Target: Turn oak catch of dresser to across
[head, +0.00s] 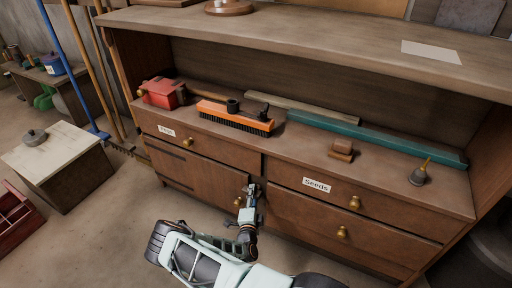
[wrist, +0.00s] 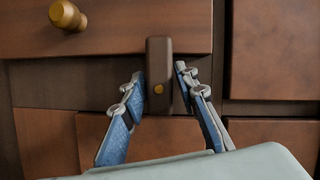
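The oak catch (wrist: 158,60) is a dark brown upright bar with a small brass pivot near its lower end. It stands upright in the wrist view, over the drawer front and the dark rail below it. My gripper (wrist: 160,72) has one finger on each side of the catch, with narrow gaps at the tips; I cannot tell whether either finger touches it. In the head view my gripper (head: 250,194) is at the front of the brown dresser (head: 205,168), near its middle post, and mostly hides the catch.
A brass knob (wrist: 68,15) is up and left of the catch.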

